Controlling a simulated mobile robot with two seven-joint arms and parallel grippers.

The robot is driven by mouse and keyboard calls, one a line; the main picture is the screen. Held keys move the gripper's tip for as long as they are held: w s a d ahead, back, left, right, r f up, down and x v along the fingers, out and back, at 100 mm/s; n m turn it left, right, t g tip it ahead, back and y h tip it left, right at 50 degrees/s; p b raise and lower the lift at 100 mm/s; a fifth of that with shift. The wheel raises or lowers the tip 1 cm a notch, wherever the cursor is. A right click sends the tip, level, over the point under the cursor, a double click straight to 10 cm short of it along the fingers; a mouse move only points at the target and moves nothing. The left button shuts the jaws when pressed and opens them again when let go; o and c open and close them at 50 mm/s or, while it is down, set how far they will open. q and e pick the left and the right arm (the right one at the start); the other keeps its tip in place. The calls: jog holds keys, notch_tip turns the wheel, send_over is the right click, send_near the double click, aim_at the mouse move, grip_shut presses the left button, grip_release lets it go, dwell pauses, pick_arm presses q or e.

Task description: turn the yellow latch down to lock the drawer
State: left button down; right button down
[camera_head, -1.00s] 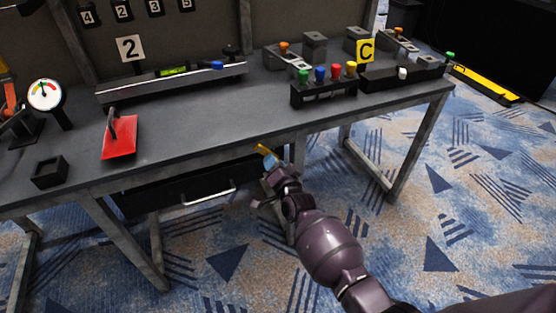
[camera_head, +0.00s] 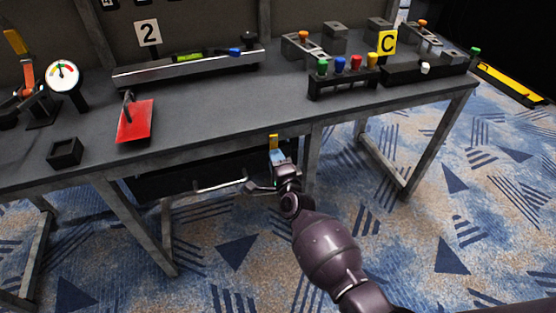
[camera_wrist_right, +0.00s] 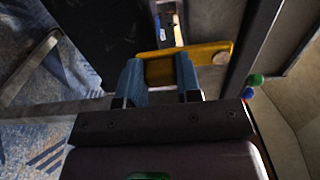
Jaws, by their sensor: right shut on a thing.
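The yellow latch (camera_head: 273,139) shows under the table's front edge, at the right end of the dark drawer (camera_head: 160,187). It stands about upright in the head view. My right gripper (camera_head: 277,158) is at its lower part. In the right wrist view the blue fingertips of my right gripper (camera_wrist_right: 160,80) are shut on the yellow latch (camera_wrist_right: 213,54), whose free end sticks out past the right finger. The drawer handle (camera_head: 222,187) is a pale bar left of the gripper. The drawer looks closed. My left gripper is in neither view.
The grey table (camera_head: 225,110) carries a red plate (camera_head: 135,122), a small black box (camera_head: 65,152), a dial gauge (camera_head: 63,75) and a rack of coloured knobs (camera_head: 343,84). A table leg (camera_head: 312,160) stands just right of the gripper. The carpet in front is open.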

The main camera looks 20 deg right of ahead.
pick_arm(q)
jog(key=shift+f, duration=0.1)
pick_arm(e)
jog(key=shift+a, duration=0.1)
dwell(0.3)
jog(key=c, duration=0.8)
grip_release()
jog(key=shift+s, duration=0.1)
pick_arm(q)
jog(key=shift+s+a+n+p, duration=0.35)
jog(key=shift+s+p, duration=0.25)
jog(key=shift+p, duration=0.5)
pick_arm(e)
jog(key=s, duration=1)
jog(key=shift+s+d, duration=0.2)
jog(key=shift+s, duration=0.15)
